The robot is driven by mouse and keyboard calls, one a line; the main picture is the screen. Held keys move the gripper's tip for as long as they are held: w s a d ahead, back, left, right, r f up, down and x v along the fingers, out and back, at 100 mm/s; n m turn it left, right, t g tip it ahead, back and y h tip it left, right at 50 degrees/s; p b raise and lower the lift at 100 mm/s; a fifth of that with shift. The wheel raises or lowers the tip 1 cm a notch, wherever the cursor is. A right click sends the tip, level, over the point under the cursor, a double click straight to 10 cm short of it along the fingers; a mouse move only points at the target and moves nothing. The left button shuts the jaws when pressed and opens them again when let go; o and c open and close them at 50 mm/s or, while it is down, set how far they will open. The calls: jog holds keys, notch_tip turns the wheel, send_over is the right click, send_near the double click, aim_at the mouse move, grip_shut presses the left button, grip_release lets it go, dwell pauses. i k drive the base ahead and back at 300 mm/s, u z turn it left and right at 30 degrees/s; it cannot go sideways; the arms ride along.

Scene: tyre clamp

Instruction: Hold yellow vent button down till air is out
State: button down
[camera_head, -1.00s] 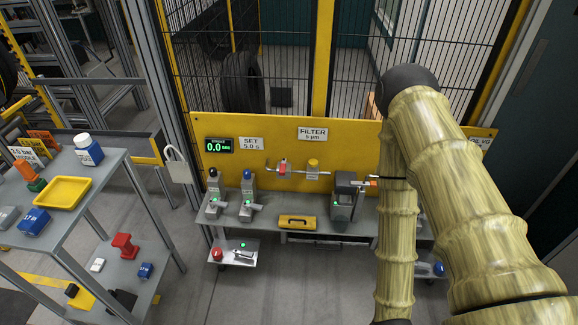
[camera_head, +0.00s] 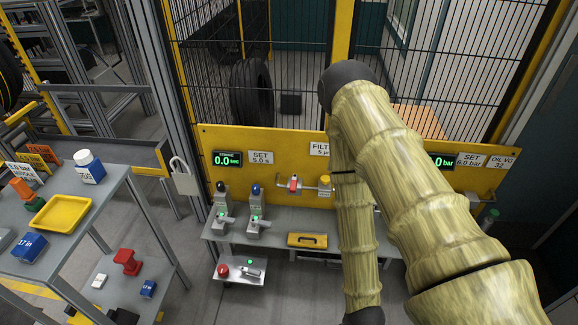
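A small yellow-topped part (camera_head: 325,183) sits at the right end of a short pipe on the yellow panel (camera_head: 275,185), beside my arm. I cannot tell whether it is the vent button or whether it is pressed. A red part (camera_head: 293,183) sits on the same pipe to its left. Another display (camera_head: 439,162) on the right is partly covered by my arm and shows a 0 and "bar". My arm fills the right middle; my gripper is not in view.
Two grey valve units, one with a black knob (camera_head: 220,187) and one blue (camera_head: 255,190), stand left on the bench. A yellow case (camera_head: 307,240) lies in front. A lower plate (camera_head: 240,273) has a red button (camera_head: 222,271). A grey cart (camera_head: 110,205) stands left.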

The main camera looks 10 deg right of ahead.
aim_at(325, 179)
jog(key=u, duration=0.15)
jog(key=i, duration=1.45)
jog(key=z, duration=0.9)
